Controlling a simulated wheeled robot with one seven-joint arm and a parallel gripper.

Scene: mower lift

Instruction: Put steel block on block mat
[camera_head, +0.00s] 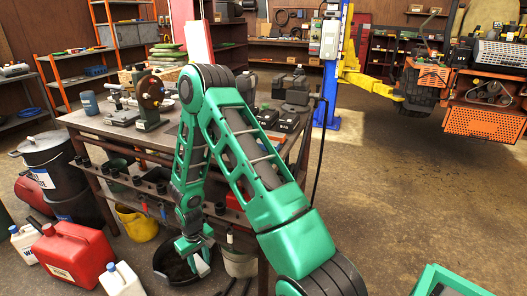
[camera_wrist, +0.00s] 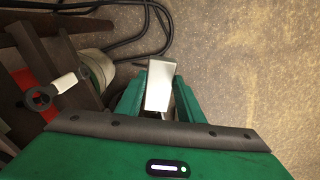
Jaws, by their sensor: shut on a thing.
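The steel block (camera_wrist: 158,82) is a pale, silvery bar between the green fingers of my gripper (camera_wrist: 158,97) in the wrist view. My gripper is shut on it, and the block's end sticks out past the fingertips. In the head view my gripper (camera_head: 196,254) hangs low in front of the workbench, over or near a black pan on the floor; the block's bright face (camera_head: 202,264) shows at its tip. I cannot make out the block mat in either view.
The workbench (camera_head: 108,130) carries a grinder (camera_head: 150,98) and vises. A red fuel can (camera_head: 74,254), white jugs, a yellow bucket (camera_head: 137,223) and black hoses (camera_wrist: 130,42) crowd the floor beside it. Open floor (camera_head: 400,180) lies to the right.

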